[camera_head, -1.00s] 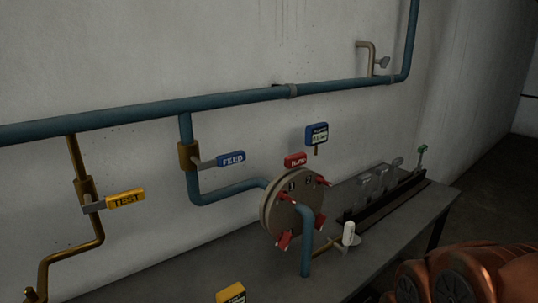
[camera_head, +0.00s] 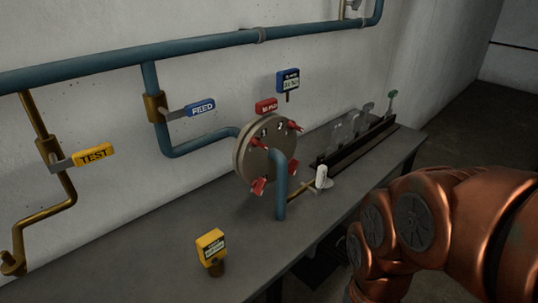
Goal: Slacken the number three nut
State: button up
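A round grey flange cover (camera_head: 248,158) stands upright above the bench, with a blue pipe (camera_head: 281,180) coming out of its face and bending down. Red-marked nuts sit around its face: upper right (camera_head: 294,126), upper left (camera_head: 257,143), lower left (camera_head: 258,186) and lower right (camera_head: 293,168). Small numerals show near the top of the face. I cannot tell which nut is number three. My copper-coloured arm fills the lower right, apart from the flange. My gripper is not in view.
A white-handled valve (camera_head: 322,177) sits right of the flange. FEED (camera_head: 200,108) and TEST (camera_head: 93,155) handles are left.

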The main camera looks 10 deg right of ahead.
aim_at(294, 164)
jog(key=z, duration=1.2)
jog(key=k, duration=1.1)
jog(key=u, duration=1.35)
jog(key=i, duration=1)
